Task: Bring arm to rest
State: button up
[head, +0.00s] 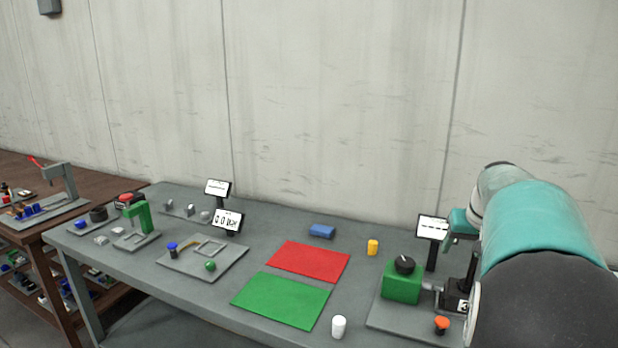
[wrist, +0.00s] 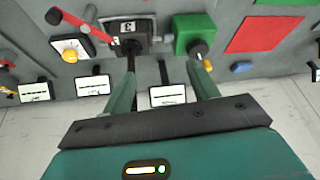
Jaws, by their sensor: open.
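My arm comes in at the right of the head view, over the right end of the grey table (head: 345,325). My gripper (wrist: 162,70) shows in the wrist view with its two green fingers apart and nothing between them. Beyond the fingers are a black jack unit marked 3 (wrist: 128,38) and a green box with a black knob (wrist: 193,35). In the head view the green box (head: 402,284) stands left of the arm, and the jack unit (head: 457,297) is partly hidden by the arm. The fingertips are not clear in the head view.
A display (head: 432,228) stands close to my gripper. A red mat (head: 308,261), green mat (head: 282,301), white cylinder (head: 339,327), yellow cylinder (head: 373,247) and blue block (head: 322,231) lie left of it. A red lever (wrist: 84,25) shows in the wrist view. A wall is behind.

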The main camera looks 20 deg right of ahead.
jog(key=s+a+r+n+t+y, duration=0.1)
jog(key=s+a+n, duration=0.15)
jog(key=a, duration=2.35)
jog(key=s+a+f+n, duration=0.2)
jog(key=s+a+f, duration=0.1)
jog(key=s+a, duration=0.2)
jog(key=s+a+f+n+y, duration=0.1)
jog(key=s+a, duration=0.4)
jog(key=a, duration=0.5)
notch_tip(320, 180, down, 2)
jog(key=shift+s+f+n, duration=0.2)
jog(key=shift+s+n, duration=0.2)
jog(key=shift+n, duration=0.15)
jog(key=shift+a, duration=0.1)
